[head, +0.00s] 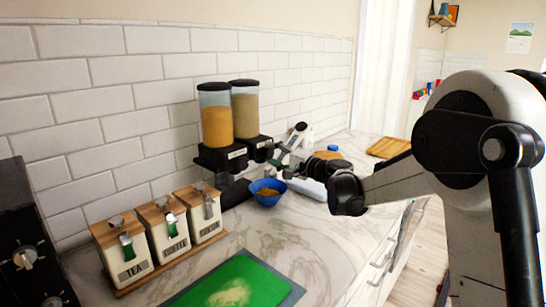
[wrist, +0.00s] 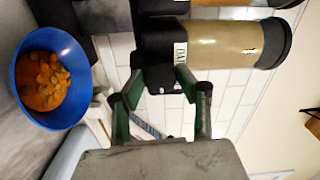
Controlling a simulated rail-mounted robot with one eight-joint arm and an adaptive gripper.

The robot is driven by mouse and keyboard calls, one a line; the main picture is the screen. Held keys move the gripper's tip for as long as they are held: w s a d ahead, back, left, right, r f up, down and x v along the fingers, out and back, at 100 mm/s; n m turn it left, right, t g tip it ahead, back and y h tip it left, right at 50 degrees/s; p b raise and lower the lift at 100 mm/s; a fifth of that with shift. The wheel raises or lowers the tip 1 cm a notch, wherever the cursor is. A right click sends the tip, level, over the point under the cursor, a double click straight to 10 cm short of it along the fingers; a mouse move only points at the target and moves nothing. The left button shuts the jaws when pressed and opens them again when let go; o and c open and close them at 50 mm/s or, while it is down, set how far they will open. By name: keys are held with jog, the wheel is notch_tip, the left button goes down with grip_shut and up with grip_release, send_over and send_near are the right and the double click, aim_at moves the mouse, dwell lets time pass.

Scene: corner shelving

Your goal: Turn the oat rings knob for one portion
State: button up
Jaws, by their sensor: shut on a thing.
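Two dispensers hang on the tiled wall. The right one (head: 244,108) holds beige contents and the left one (head: 215,122) orange contents. In the wrist view, turned sideways, the beige dispenser (wrist: 222,45) has a partly legible label (wrist: 181,53), seemingly starting "OAT". My gripper (head: 279,158) is at the front of the beige dispenser's black base. Its green-padded fingers (wrist: 166,78) are shut on the knob there, which is mostly hidden between the fingertips. A blue bowl (head: 267,200) with orange-brown pieces stands on the counter below; it also shows in the wrist view (wrist: 76,52).
Tea, coffee and sugar-type canisters (head: 170,232) stand on a wooden base at the left. A green board (head: 255,275) lies in front. A wooden board (head: 388,148) lies farther back. The marble counter (head: 305,235) is clear right of the green board.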

jog(key=shift+m, duration=0.6)
jog(key=o, duration=1.1)
jog(key=shift+o, duration=0.2)
jog(key=shift+d, duration=0.1)
jog(key=v, duration=1.2)
jog(key=shift+s, duration=0.1)
jog(key=s+d+f+n+g+h, duration=0.2)
jog(key=s+n+g+h, duration=0.3)
jog(key=s, duration=1.3)
jog(key=s+d+f+n+h, duration=0.1)
jog(key=s+d+f+h, duration=0.1)
jog(key=s, duration=0.5)
jog(key=s+d+f+n+h, duration=0.1)
jog(key=s+d+f+h, duration=0.2)
jog(key=s+d, duration=0.3)
jog(key=s+d+f+h, duration=0.3)
jog(key=s+d+h, duration=0.1)
jog(key=s, duration=0.5)
jog(key=shift+d+n+t, duration=0.25)
jog(key=shift+n+t, duration=0.15)
